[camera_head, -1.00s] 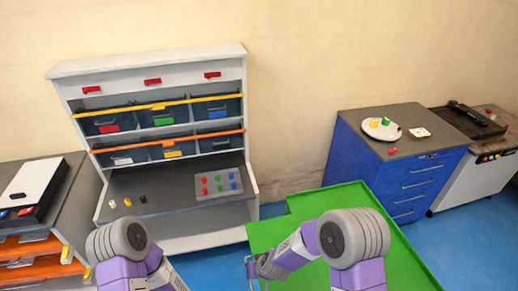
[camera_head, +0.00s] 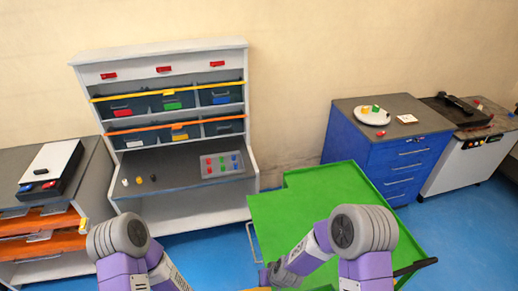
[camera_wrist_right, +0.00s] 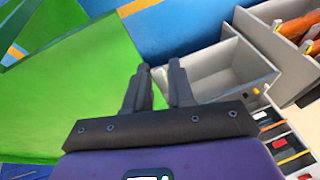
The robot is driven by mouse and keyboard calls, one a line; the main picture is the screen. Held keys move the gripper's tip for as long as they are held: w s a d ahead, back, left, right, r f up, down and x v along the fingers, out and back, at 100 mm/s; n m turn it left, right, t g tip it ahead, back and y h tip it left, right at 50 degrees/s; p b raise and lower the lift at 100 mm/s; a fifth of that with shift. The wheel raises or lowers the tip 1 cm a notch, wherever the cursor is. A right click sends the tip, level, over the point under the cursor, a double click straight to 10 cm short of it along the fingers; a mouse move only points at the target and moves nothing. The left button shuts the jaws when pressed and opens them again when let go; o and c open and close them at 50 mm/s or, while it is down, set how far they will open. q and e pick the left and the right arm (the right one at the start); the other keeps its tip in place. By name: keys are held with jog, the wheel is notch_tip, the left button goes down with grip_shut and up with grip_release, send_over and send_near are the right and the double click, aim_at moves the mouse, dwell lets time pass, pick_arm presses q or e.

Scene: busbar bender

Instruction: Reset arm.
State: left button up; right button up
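My right arm reaches over the green cart (camera_head: 330,200) in the head view, with the hand low near the bottom edge. In the right wrist view my right gripper (camera_wrist_right: 159,66) has two dark fingers standing apart, with nothing between them. The green cart surface (camera_wrist_right: 60,85) fills the left of that view. My left arm's links show at the lower left of the head view, but its gripper is out of frame.
A grey shelf unit (camera_head: 160,58) with several bins stands at the back. A blue drawer cabinet (camera_head: 345,145) stands right of the cart, and another cabinet with orange drawers (camera_head: 40,244) at the left. Blue floor (camera_head: 455,220) is clear at the right.

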jog(key=s+d+f+m+g+y, duration=0.1)
jog(key=s+d+f+m+g, duration=0.15)
jog(key=s, duration=0.45)
jog(key=s+d+f+m+g, duration=0.1)
jog(key=s+d+f+m, duration=0.1)
jog(key=s+d+f, duration=0.3)
pick_arm(q)
notch_tip(320, 180, down, 14)
jog(key=w+b, duration=0.1)
jog(key=b, duration=1.2)
jog(key=shift+r, duration=0.2)
pick_arm(e)
notch_tip(320, 180, down, 12)
jog(key=shift+s+a+n+t, duration=0.35)
jog(key=shift+s+t, duration=0.05)
jog(key=shift+t, duration=0.05)
